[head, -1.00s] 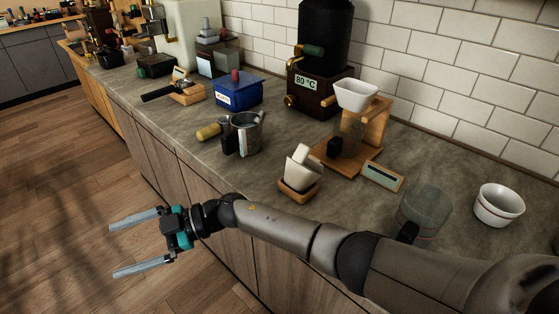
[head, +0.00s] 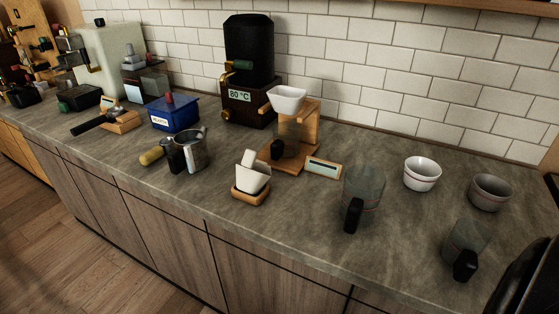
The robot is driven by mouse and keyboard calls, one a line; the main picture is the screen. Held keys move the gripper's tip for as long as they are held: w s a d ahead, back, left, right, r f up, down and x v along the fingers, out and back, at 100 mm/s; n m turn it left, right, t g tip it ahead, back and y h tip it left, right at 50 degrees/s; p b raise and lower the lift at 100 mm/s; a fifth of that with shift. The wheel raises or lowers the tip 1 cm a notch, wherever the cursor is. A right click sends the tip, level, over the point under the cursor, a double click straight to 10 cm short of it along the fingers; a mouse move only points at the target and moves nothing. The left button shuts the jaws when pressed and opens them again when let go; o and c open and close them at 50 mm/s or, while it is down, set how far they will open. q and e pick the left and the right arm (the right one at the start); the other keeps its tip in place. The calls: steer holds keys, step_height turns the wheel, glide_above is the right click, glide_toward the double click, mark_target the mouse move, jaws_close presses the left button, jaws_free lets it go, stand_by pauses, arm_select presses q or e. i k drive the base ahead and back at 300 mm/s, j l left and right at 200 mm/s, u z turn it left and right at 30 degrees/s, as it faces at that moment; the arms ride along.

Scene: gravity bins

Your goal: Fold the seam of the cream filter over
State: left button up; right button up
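A cream-white folded shape, which looks like the paper filter or filters (head: 255,177), stands tilted in a small wooden holder (head: 250,195) near the counter's front edge. I cannot tell single filters apart or make out a seam. A white dripper (head: 287,99) sits on top of a wooden stand (head: 305,125), with a glass vessel under it. Neither of my grippers is in view.
On the grey counter (head: 215,225), a steel pitcher (head: 190,150) stands left of the holder and a glass carafe (head: 364,188) right of it. A white cup (head: 422,173), grey cup (head: 490,192) and glass jug (head: 466,245) stand farther right. A black kettle tower (head: 249,55) stands behind.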

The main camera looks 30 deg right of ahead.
mark_target(260, 166)
steer(key=i+z, duration=0.1)
steer(key=z, duration=1.55)
steer(key=i+j+z, duration=0.1)
steer(key=j+z, duration=0.55)
steer(key=z, duration=0.2)
steer(key=j+z, duration=0.7)
steer(key=z, duration=0.15)
steer(key=k, duration=0.05)
